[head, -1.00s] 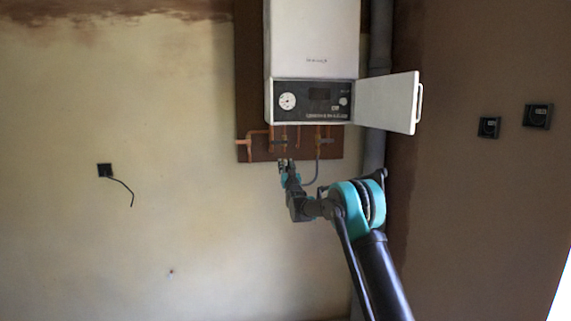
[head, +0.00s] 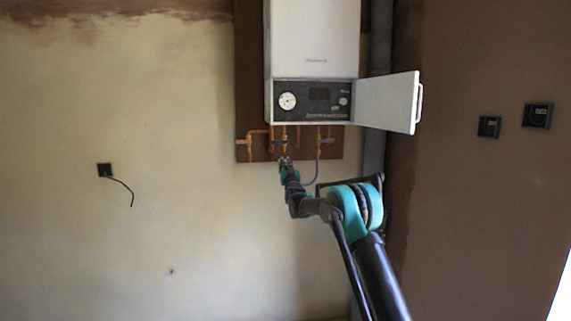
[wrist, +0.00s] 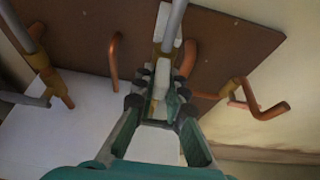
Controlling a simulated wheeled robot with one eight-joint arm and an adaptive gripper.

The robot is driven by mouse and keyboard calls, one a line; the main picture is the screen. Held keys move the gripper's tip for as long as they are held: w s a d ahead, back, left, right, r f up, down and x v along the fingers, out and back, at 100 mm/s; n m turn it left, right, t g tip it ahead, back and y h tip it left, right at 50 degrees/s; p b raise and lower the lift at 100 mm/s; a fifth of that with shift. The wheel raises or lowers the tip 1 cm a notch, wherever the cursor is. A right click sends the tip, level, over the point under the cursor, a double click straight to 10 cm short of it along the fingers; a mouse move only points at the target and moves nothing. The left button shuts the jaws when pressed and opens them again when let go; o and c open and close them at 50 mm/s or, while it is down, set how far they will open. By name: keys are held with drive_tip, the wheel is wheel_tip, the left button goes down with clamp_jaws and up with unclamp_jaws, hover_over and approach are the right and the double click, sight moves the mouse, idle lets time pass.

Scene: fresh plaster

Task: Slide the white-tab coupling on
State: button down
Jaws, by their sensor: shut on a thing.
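My gripper (wrist: 155,88) is shut on the end of a grey hose (wrist: 174,22), which runs up out of the wrist view between its teal fingers. The coupling (wrist: 160,68) at this end is mostly hidden by the fingertips. A pale strip shows beside the hose; I cannot tell if it is the white tab. In the head view my gripper (head: 284,161) is just below the copper pipes (head: 284,138) under the boiler. The hose (head: 312,178) loops down from the right-hand pipe toward it. I cannot tell whether the coupling touches a pipe.
The white boiler (head: 312,45) has its door (head: 388,102) swung open to the right. Copper stubs flank my gripper: a bent one (wrist: 115,57) to its left and an elbow (wrist: 262,103) to its right. A brown backboard (wrist: 225,40) lies behind.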

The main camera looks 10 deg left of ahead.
drive_tip(key=shift+r, duration=2.25)
drive_tip(key=c, duration=1.7)
unclamp_jaws()
drive_tip(key=shift+o, duration=0.7)
drive_tip(key=v, duration=1.2)
drive_tip(key=shift+d, duration=0.1)
